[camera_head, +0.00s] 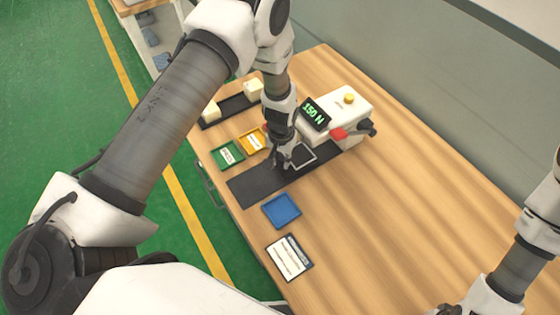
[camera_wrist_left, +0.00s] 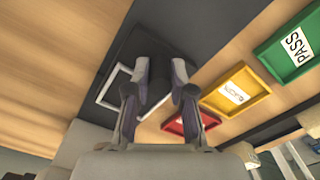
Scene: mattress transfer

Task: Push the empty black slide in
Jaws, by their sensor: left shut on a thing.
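The black slide (camera_head: 302,156) shows as a dark square with a pale rim at the front of the white machine. It lies on a long black strip (camera_head: 255,185). My left gripper (camera_head: 283,162) is down at the slide's near side and is shut on its dark handle, which the fingers partly hide. In the left wrist view the two fingers (camera_wrist_left: 167,85) stand either side of the dark handle, and the slide's pale rim (camera_wrist_left: 113,86) shows beside them. No item shows on the slide. My right gripper is only a dark sliver at the bottom edge of the head view.
The white machine (camera_head: 355,101) has a display reading 150 N, a yellow button and a red knob. Green (camera_head: 228,155) and yellow (camera_head: 251,141) trays, a blue tray (camera_head: 281,210) and a labelled card (camera_head: 289,258) lie nearby. A red tray (camera_wrist_left: 190,124) shows in the wrist view. The right tabletop is clear.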

